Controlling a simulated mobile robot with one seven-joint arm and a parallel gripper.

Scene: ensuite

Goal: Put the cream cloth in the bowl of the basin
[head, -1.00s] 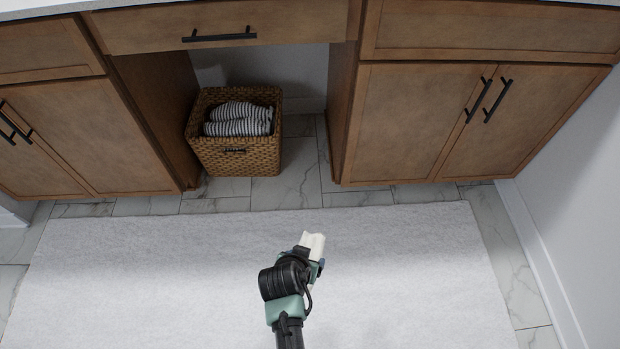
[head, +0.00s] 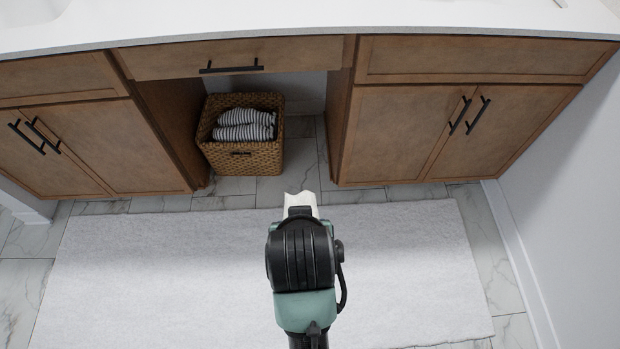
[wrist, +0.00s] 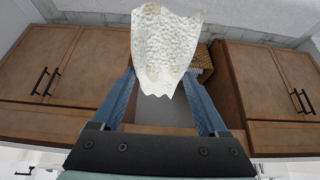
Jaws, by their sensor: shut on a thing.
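The cream cloth (head: 300,200) sticks out past the front of my gripper (head: 301,213) in the head view, above the pale rug. In the wrist view the cloth (wrist: 165,45) hangs between the blue fingers of my gripper (wrist: 163,76), which is shut on it. The cloth looks rumpled, with a few tan patches. A basin (head: 28,12) shows in part at the top left corner of the head view, set in the white counter; most of its bowl is cut off. My gripper is well to the right of the basin and nearer to me.
The white counter (head: 200,32) runs above brown cabinets (head: 420,130) with black handles. A wicker basket (head: 240,158) with striped towels (head: 245,125) stands in the open knee space. A wall (head: 560,190) bounds the right side. The rug (head: 130,270) is clear.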

